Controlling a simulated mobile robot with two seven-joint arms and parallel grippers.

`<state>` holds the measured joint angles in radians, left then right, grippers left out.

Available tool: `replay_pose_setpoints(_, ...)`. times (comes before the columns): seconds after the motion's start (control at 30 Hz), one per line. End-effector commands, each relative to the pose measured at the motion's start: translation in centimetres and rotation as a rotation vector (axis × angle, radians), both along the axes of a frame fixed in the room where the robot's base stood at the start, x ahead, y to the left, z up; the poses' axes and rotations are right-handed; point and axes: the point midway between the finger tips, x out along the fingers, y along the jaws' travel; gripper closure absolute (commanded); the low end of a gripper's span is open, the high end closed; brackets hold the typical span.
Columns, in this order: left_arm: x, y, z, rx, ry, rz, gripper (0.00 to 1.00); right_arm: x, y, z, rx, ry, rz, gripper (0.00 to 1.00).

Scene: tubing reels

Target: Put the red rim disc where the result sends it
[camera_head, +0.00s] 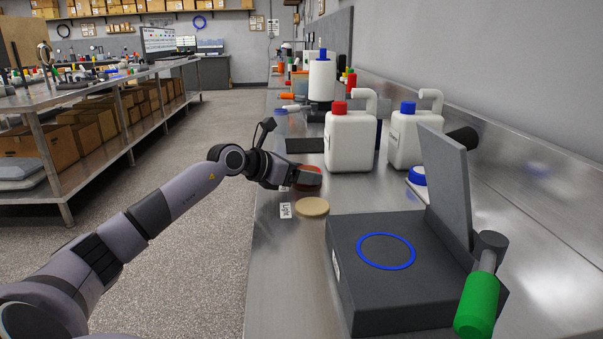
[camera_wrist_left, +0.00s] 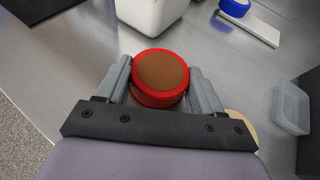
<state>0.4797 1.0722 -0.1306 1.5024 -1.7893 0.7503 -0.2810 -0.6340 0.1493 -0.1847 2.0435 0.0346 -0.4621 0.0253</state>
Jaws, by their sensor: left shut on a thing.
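The red rim disc (camera_wrist_left: 160,76), brown on top with a red edge, sits between the two fingers of my left gripper (camera_wrist_left: 163,92) in the left wrist view. In the head view my left gripper (camera_head: 292,176) is shut on it above the steel bench, and the disc shows only in part as a dark red edge (camera_head: 309,170). A round tan pad (camera_head: 312,206) lies on the bench just nearer, beside a card reading "Light" (camera_head: 286,210). A second card is mostly hidden by the gripper. My right gripper is not in view.
A dark box (camera_head: 385,290) with a blue ring (camera_head: 386,251), an upright plate and a green-handled lever (camera_head: 476,305) stands nearer right. White jugs with a red cap (camera_head: 350,140) and a blue cap (camera_head: 407,135) stand behind. A clear tray (camera_wrist_left: 290,108) is at right in the wrist view.

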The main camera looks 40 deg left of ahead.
Motion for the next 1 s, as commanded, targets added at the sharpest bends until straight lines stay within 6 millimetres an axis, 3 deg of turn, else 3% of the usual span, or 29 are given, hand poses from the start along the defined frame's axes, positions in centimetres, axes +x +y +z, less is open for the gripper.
replay_pose_setpoints(0.07,0.0,0.0,-0.4,0.000,0.001,0.000,0.67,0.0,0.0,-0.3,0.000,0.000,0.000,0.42)
replay_pose_setpoints(0.1,0.0,0.0,-0.3,0.000,0.001,0.000,0.20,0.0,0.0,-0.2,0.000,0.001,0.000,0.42)
replay_pose_setpoints(0.13,0.0,0.0,-0.3,0.000,0.001,0.000,0.11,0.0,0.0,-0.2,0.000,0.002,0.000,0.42)
replay_pose_setpoints(0.17,0.0,0.0,-0.3,0.000,0.001,0.000,0.08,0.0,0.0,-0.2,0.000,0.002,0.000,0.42)
replay_pose_setpoints(0.57,-0.1,0.1,0.2,0.001,0.002,0.001,0.08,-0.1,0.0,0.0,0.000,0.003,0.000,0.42)
replay_pose_setpoints(1.0,-3.9,1.0,1.3,0.001,0.004,0.004,0.08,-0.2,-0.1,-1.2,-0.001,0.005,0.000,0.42)
